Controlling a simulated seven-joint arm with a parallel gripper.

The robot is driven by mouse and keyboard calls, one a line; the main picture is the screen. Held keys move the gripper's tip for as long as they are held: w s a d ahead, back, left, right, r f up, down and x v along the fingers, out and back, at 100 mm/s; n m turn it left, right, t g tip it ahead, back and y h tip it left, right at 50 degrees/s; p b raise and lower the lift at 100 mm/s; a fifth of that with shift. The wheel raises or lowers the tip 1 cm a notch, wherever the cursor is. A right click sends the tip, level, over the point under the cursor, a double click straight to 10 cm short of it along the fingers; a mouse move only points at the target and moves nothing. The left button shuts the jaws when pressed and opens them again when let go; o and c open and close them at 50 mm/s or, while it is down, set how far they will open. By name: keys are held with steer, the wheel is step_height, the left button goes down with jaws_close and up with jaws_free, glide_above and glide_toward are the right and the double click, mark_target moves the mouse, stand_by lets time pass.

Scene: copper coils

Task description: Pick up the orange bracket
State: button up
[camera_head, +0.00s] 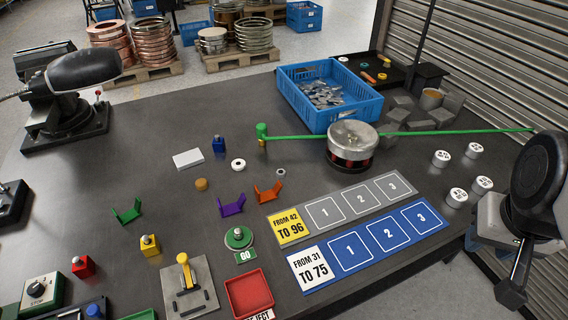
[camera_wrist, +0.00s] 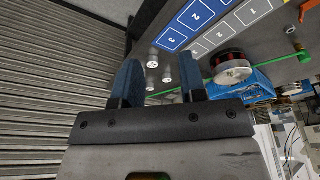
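The orange bracket (camera_head: 268,192) is a small U-shaped piece on the dark table, just left of the grey numbered plate and right of the purple bracket (camera_head: 232,206). In the wrist view a small orange piece (camera_wrist: 307,11) at the top right edge looks like the same bracket, partly cut off. My gripper (camera_wrist: 160,84) shows in the wrist view with its two fingers apart and nothing between them. It is off the right side of the table, far from the bracket. In the head view my arm's end is at the right edge.
A grey plate (camera_head: 324,212) and a blue plate (camera_head: 350,249) lie right of the bracket. A silver drum (camera_head: 352,142), a green strip (camera_head: 300,137) and a blue crate (camera_head: 318,118) stand behind. Several white-topped cylinders (camera_head: 457,197) stand on the right. A green bracket (camera_head: 127,212) lies left.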

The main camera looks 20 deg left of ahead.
steer(key=w+a+f+n+t+y, duration=0.1)
steer(key=w+a+f+n+t, duration=0.1)
steer(key=w+a+f+n, duration=0.4)
steer(key=w+a+f+n+t, duration=0.1)
steer(key=w+a+n+t, duration=0.15)
steer(key=w+n, duration=0.5)
steer(key=w+a+f+n+t+y, duration=0.1)
steer(key=w+a+f+n, duration=0.4)
steer(key=w, duration=0.3)
steer(key=a+f+n+y, duration=0.3)
steer(key=a+f+n, duration=0.2)
steer(key=a+n, duration=0.2)
steer(key=s+a+f+n+y, duration=0.1)
steer(key=a+f+n+y, duration=0.2)
steer(key=a+n, duration=0.5)
steer(key=a+f+n+y, duration=0.4)
steer(key=a+f+n, duration=0.2)
steer(key=a, duration=0.3)
steer(key=shift+s+f+n+g, duration=0.25)
steer(key=shift+s+f+n, duration=0.15)
steer(key=shift+n, duration=0.35)
steer(key=shift+r, duration=0.1)
steer(key=shift+w+a, duration=0.1)
steer(key=shift+x, duration=1.25)
